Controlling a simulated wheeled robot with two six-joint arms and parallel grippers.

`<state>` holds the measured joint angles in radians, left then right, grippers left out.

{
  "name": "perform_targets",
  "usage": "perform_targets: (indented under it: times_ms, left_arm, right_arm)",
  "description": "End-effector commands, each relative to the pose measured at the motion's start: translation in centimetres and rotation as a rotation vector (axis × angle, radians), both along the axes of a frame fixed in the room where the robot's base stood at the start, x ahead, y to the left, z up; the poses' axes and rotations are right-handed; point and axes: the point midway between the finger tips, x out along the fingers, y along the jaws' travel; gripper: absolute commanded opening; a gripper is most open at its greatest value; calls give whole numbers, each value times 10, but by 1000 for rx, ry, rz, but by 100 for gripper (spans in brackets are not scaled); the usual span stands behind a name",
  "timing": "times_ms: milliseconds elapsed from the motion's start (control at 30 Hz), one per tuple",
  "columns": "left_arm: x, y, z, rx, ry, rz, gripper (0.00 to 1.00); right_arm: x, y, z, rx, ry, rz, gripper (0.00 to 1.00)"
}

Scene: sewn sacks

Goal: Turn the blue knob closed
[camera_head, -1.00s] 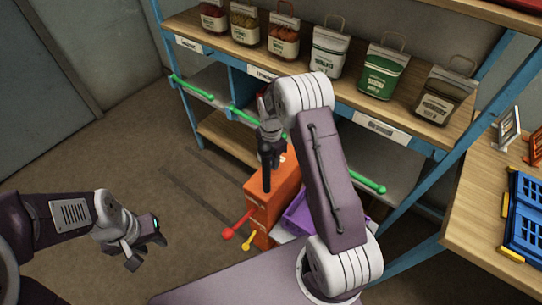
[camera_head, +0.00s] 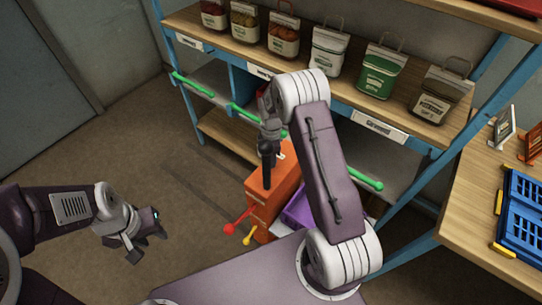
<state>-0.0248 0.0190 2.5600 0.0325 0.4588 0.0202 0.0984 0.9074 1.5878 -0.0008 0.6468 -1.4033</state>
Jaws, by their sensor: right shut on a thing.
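I cannot make out a blue knob in the head view. An orange box (camera_head: 285,185) stands low in front of the shelf. A red-ended rod (camera_head: 230,229) and a yellow-ended rod (camera_head: 248,240) stick out of its near-left side. My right gripper (camera_head: 267,180) points down over the box's upper left edge. Its dark fingers are together, and whatever is between them is hidden by the fingers. My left gripper (camera_head: 150,245) hangs open and empty over the floor at the lower left, well apart from the box.
The shelf (camera_head: 300,52) behind carries several labelled sacks, with green rails (camera_head: 360,180) below. A purple bin (camera_head: 297,210) is next to the box, partly hidden by my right arm. A wooden table (camera_head: 475,205) with blue crates (camera_head: 525,215) is at the right. Floor at the left is clear.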

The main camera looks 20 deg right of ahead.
Motion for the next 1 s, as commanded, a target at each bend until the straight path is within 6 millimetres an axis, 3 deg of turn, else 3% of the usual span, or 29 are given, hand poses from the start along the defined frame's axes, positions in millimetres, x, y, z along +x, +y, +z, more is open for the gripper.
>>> perform_targets:
  times_ms: [367,400,467,767,867,1000]
  left_arm:
    - [0,0,0,0,0,0,36]
    - [0,0,0,0,0,0,36]
    - [0,0,0,0,0,0,36]
    - [0,0,0,0,0,0,36]
    - [0,0,1,0,0,0,36]
    - [0,0,1,0,0,0,36]
  right_arm:
    - [1,-1,1,0,-4,-5,0]
    - [1,-1,1,0,-4,-5,46]
    - [1,-1,1,0,-4,-5,59]
    - [1,0,2,0,-2,-4,59]
    - [1,0,14,0,-4,-4,59]
    - [2,0,46,0,-6,-4,59]
